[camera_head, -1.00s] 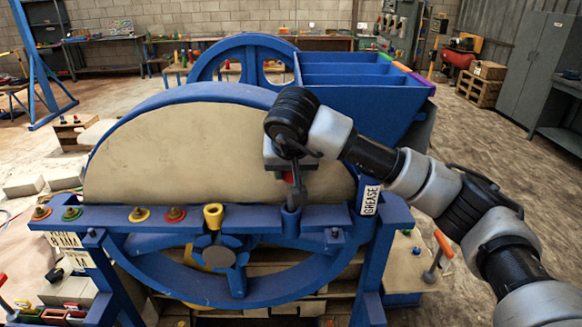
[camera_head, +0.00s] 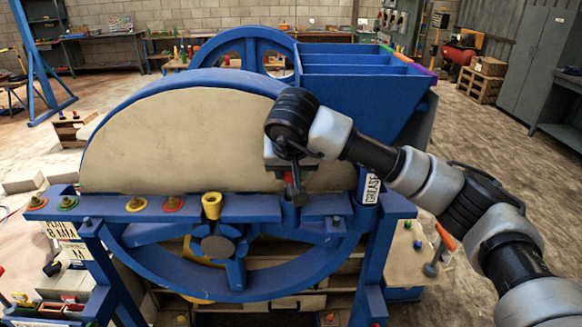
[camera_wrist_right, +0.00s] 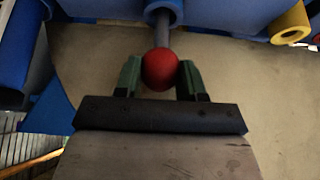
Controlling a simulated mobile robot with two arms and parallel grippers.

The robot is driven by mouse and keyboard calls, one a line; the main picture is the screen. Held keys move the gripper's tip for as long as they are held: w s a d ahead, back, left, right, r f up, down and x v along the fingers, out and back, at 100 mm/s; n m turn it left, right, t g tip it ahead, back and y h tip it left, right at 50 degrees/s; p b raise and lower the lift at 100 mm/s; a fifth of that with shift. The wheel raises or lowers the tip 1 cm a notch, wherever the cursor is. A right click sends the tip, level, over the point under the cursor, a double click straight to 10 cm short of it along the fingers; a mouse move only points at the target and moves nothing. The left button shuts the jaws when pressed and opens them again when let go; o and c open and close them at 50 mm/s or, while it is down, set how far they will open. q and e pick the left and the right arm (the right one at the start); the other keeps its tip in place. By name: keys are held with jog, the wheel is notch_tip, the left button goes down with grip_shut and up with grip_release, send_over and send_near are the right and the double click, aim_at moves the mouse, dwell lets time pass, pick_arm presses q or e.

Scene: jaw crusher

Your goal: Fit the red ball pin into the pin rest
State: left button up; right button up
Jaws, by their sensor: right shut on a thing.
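My right gripper (camera_head: 290,172) is shut on the red ball of the ball pin; the ball (camera_wrist_right: 160,70) sits between the two green fingers in the right wrist view. The pin's grey shaft (camera_wrist_right: 163,34) runs away from the ball into the mouth of a round blue socket (camera_wrist_right: 163,12), which looks like the pin rest. How deep the shaft sits in it I cannot tell. In the head view the pin is at the blue rail (camera_head: 250,208), right of a yellow socket (camera_head: 212,205), with its lower part partly hidden. My left gripper is not in view.
The large beige-faced wheel (camera_head: 180,140) stands close behind my gripper. A blue hopper (camera_head: 360,90) rises behind my right arm. Red, green and yellow fittings (camera_head: 137,203) line the rail's left part. An orange-handled lever (camera_head: 444,240) stands at the right.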

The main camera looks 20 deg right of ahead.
jog(key=shift+f+b, duration=1.4)
jog(key=shift+f, duration=0.4)
jog(key=shift+f, duration=0.1)
jog(key=o, duration=1.1)
jog(key=b+v, duration=0.2)
jog(key=v, duration=0.8)
jog(key=shift+s+a+r, duration=0.1)
jog(key=shift+s+r, duration=0.1)
jog(key=shift+r, duration=0.15)
